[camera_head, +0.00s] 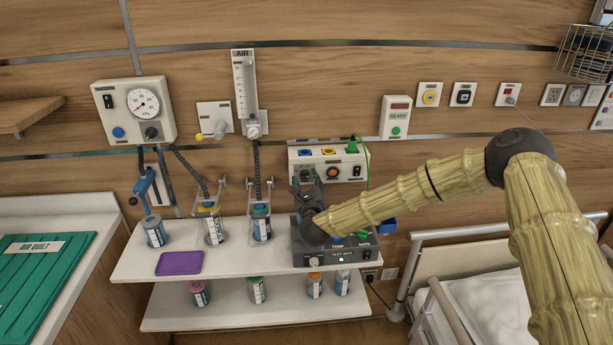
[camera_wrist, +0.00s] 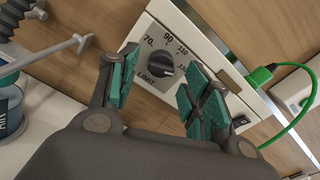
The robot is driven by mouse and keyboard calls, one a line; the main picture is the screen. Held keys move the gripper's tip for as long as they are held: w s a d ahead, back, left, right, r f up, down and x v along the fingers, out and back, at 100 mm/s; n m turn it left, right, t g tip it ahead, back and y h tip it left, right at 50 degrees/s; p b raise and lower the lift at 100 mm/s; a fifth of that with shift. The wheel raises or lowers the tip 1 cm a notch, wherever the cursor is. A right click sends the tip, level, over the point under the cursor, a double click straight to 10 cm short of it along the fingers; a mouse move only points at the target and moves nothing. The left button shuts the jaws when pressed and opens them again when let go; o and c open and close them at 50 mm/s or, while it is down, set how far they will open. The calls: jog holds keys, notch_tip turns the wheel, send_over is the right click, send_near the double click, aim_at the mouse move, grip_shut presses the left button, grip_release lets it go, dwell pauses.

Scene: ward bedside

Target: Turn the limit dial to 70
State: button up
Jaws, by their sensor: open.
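The limit dial (camera_wrist: 154,66) is a dark round knob on a white panel, marked LIMIT, with 70, 90 and higher numbers printed around it. A pale mark shows on the knob's right side in the wrist view, but I cannot tell surely which number it points to. My gripper (camera_wrist: 163,68) is open, its teal-padded fingers on either side of the dial in the picture; I cannot tell whether they touch it. In the head view my gripper (camera_head: 307,187) is in front of the left end of the white panel box (camera_head: 325,151) and mostly hides the dial.
A green plug (camera_head: 352,146) with a green cable is on the box's right side. A dark box (camera_head: 352,254) stands on the shelf below my gripper. A bed rail (camera_head: 412,262) is at the right.

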jog(key=shift+w, duration=0.8)
jog(key=c, duration=1)
